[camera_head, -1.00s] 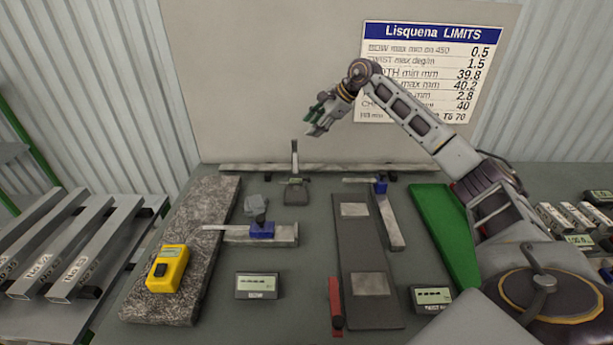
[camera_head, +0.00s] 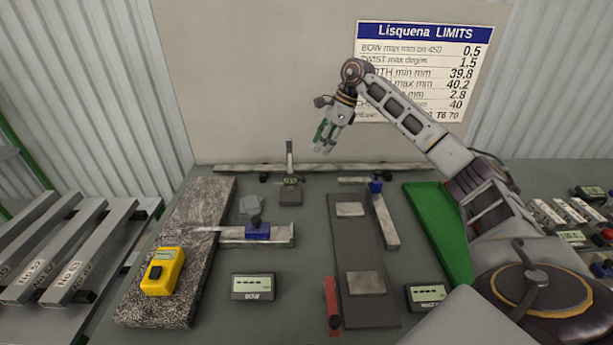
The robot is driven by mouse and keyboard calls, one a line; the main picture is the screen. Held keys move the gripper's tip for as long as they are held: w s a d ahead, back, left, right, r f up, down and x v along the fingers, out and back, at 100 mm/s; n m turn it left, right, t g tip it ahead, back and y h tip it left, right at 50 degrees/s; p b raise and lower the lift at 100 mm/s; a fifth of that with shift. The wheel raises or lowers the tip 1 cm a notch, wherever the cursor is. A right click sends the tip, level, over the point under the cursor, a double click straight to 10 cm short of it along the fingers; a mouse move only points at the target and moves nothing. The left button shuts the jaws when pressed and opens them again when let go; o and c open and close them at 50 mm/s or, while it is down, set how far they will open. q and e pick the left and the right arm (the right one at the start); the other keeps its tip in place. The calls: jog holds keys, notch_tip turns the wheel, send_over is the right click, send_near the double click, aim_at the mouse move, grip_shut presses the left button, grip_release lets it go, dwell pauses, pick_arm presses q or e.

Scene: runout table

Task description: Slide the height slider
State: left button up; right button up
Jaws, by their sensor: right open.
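My right gripper (camera_head: 325,142) is open and empty, above the back of the table with its fingers pointing down. A small upright post on a dark base (camera_head: 290,190) stands at the back, below and left of it. A blue slider (camera_head: 376,186) sits near the far end of a metal bar (camera_head: 387,225) to the right. Another blue slider with a dark knob (camera_head: 257,231) sits on a sideways metal gauge at centre left. No label shows which one is the height slider. My right gripper touches none of them. My left gripper is out of view.
A yellow meter (camera_head: 162,271) lies on a speckled stone slab (camera_head: 205,205). A dark plate with pale pads (camera_head: 355,245), a red-handled tool (camera_head: 332,303), two small displays (camera_head: 252,287) and a green strip (camera_head: 440,235) occupy the table. A long rail (camera_head: 235,168) runs along the back.

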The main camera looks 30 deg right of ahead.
aim_at(289, 180)
jog(key=shift+f, duration=0.1)
jog(key=p+x, duration=0.1)
jog(key=x, duration=1.2)
jog(key=shift+f, duration=0.25)
jog(key=shift+w+a, duration=0.15)
jog(key=shift+c, duration=0.5)
grip_shut()
